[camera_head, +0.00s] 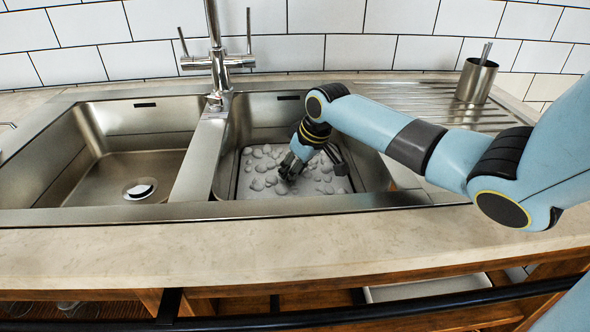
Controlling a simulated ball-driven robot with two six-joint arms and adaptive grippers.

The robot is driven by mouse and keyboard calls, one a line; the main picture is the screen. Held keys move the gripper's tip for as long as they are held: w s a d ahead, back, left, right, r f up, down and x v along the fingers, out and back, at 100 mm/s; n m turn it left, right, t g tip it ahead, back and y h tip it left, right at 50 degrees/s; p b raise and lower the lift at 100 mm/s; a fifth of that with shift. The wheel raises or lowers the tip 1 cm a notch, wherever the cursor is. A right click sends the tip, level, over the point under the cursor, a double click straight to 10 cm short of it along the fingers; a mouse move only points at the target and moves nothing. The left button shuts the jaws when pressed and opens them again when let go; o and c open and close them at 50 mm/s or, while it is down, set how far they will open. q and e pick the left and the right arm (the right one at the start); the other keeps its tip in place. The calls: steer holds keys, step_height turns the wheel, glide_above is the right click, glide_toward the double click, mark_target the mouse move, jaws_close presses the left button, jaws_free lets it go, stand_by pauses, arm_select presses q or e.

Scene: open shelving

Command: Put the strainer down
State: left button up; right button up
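A shallow grey tray-like piece (263,187) with pale rounded lumps on it lies low in the right sink basin. It may be the strainer, but I cannot tell for sure. My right gripper (292,168) reaches down into this basin from the right, over the lumpy surface. Its dark fingers are small and partly hidden by the wrist. I cannot tell whether they are open or shut, or whether they touch the piece. No strainer shows clearly in the grip. My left gripper is out of view.
The left basin (90,180) is empty apart from its drain (140,189). A tall faucet (216,60) stands behind the divider. A metal cup (475,80) with a utensil stands on the ribbed drainboard (420,98). The front counter (200,255) is clear.

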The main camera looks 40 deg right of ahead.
steer(key=shift+o, duration=0.5)
steer(key=shift+r, duration=0.15)
steer(key=shift+s+r, duration=0.1)
steer(key=shift+r, duration=0.25)
steer(key=p+v, duration=0.3)
steer(key=v, duration=0.8)
steer(key=shift+s+r, duration=0.1)
steer(key=shift+s, duration=0.05)
